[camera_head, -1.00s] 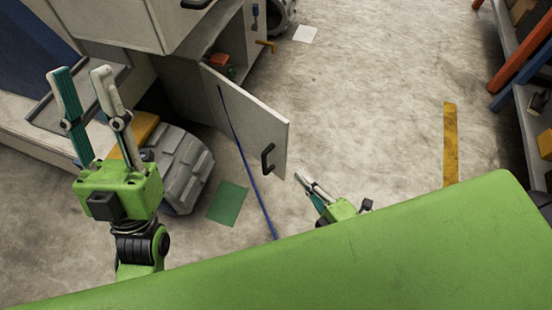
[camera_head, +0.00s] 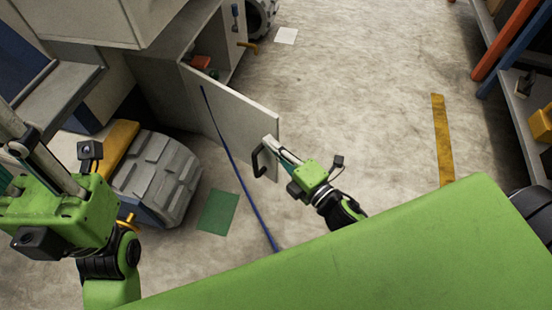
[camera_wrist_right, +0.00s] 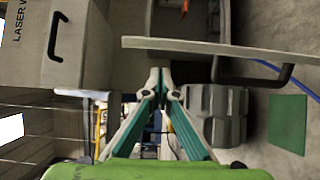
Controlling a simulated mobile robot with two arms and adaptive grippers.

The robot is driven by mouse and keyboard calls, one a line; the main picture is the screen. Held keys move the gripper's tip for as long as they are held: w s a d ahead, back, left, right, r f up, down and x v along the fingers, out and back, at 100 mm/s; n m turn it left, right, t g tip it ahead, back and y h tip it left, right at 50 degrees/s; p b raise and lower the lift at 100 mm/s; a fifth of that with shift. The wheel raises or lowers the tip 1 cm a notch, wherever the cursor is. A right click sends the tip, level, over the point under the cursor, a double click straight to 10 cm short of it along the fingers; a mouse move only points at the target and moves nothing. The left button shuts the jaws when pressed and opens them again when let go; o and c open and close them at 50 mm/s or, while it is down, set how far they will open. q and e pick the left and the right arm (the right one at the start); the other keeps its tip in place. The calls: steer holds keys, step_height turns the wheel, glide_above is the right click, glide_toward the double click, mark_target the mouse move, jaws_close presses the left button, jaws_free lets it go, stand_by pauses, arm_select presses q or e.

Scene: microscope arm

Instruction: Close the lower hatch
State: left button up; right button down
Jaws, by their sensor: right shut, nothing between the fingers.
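The lower hatch (camera_head: 232,112) is a grey door panel standing open from the low cabinet, with a black handle (camera_head: 258,160) near its free edge. In the right wrist view the hatch (camera_wrist_right: 215,46) appears nearly edge-on along the top, with its handle (camera_wrist_right: 252,74) below it. My right gripper (camera_head: 270,143) is shut and empty, its tips by the free edge of the hatch, close to the handle. I cannot tell whether they touch. The shut fingertips (camera_wrist_right: 160,80) also show in the wrist view. My left gripper (camera_head: 18,150) is at the left edge, partly cut off, its fingers apart.
The cabinet's opening holds a red item (camera_head: 201,62). A grey ridged wheel (camera_head: 160,180) stands left of the hatch. A blue line (camera_head: 232,165) and a green sheet (camera_head: 218,212) lie on the floor. Shelving (camera_head: 525,100) stands at the right. The floor right of the hatch is clear.

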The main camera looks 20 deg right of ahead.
steer(key=shift+w+d, duration=0.55)
steer(key=shift+d, duration=0.3)
